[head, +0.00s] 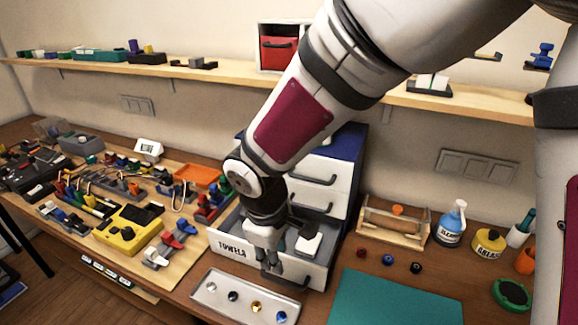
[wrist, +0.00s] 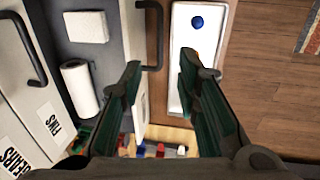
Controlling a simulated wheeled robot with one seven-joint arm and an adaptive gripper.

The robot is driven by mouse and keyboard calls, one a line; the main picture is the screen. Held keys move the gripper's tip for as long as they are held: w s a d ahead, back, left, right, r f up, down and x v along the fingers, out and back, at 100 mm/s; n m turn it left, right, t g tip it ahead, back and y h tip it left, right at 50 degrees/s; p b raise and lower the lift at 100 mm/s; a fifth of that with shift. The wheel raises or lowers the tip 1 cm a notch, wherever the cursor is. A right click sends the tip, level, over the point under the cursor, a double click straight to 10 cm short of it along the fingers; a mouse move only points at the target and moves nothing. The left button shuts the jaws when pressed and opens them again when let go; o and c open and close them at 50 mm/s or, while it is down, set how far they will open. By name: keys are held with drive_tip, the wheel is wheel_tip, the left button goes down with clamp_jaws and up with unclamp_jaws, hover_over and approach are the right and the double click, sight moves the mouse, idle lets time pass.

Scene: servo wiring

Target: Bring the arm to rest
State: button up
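My gripper (head: 269,262) hangs pointing down at the front of the pulled-out drawer labelled TOWELS (head: 237,250). In the wrist view its two dark green fingers (wrist: 160,66) are apart with nothing between them. The drawer's front panel and handle (wrist: 152,30) lie below the gap between the fingers. Inside the drawer are a white roll (wrist: 80,88) and another white item (wrist: 87,26). My arm crosses the head view from the top right and hides part of the drawer cabinet (head: 345,150).
A teal mat (head: 395,300), a wooden rack (head: 393,228) and bottles stand to the right. Connectors and a yellow meter (head: 128,230) crowd the left. A shelf (head: 120,66) runs above.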

drive_tip(key=s+d+r+m+t, duration=0.1)
drive_tip(key=s+d+r+m, duration=0.35)
drive_tip(key=d+r, duration=0.45)
drive_tip(key=s+d+r+m+t, duration=0.1)
drive_tip(key=s+d+r+m, duration=0.2)
drive_tip(key=d+r+m, duration=0.55)
drive_tip(key=s+d+m+t, duration=0.1)
drive_tip(key=s+d, duration=0.5)
drive_tip(key=shift+s+r+y, duration=0.4)
drive_tip(key=shift+r, duration=0.05)
